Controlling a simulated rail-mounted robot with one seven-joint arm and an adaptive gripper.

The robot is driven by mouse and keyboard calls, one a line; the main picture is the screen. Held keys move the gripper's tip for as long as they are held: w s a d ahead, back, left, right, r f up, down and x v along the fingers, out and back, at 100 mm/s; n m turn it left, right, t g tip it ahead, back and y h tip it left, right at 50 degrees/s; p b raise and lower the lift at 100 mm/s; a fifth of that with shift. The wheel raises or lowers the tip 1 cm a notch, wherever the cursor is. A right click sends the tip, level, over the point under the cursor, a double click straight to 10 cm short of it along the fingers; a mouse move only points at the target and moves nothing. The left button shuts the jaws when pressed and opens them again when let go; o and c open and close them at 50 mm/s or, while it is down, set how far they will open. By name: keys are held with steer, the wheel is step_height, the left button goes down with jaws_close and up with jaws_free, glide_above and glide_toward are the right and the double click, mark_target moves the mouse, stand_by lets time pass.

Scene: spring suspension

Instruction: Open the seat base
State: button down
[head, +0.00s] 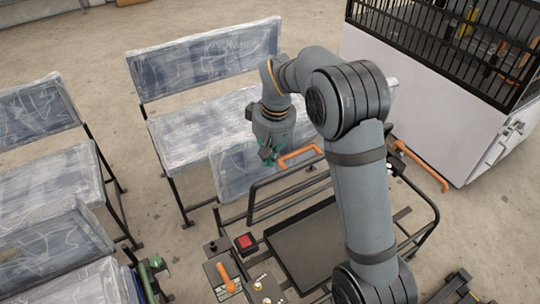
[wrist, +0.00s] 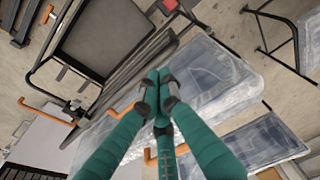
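My gripper (head: 268,155) hangs in the middle of the head view, beside an orange handle (head: 299,154) and over a plastic-wrapped seat. In the wrist view my gripper's teal fingers (wrist: 158,82) converge, with their tips close together and nothing visible between them. I cannot tell which part is the seat base. One dark flat panel (head: 310,245) lies within a black tube frame (head: 432,232) below my gripper. It also shows in the wrist view (wrist: 108,38). In the wrist view an orange bar (wrist: 150,158) shows behind the fingers, and another orange handle (wrist: 45,112) is at the left.
Plastic-wrapped seats (head: 205,60) stand at the left and behind my gripper. A white caged cart (head: 425,90) is at the upper right. A control panel with a red button (head: 246,241) and an orange lever (head: 226,277) is at the front. Bare floor shows between the seats.

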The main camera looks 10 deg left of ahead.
mark_target(263, 180)
steer(key=shift+d+r, duration=0.1)
steer(key=shift+r, duration=0.1)
steer(key=f, duration=0.3)
steer(key=w+a+f, duration=0.1)
steer(key=f, duration=0.2)
steer(key=w+a+f, duration=0.1)
steer(key=f, duration=0.2)
steer(key=s+d+f+b, duration=0.2)
steer(key=b, duration=0.1)
steer(key=shift+s+f, duration=0.1)
steer(key=shift+f, duration=0.2)
steer(key=shift+s+r, duration=0.1)
steer(key=shift+s, duration=0.05)
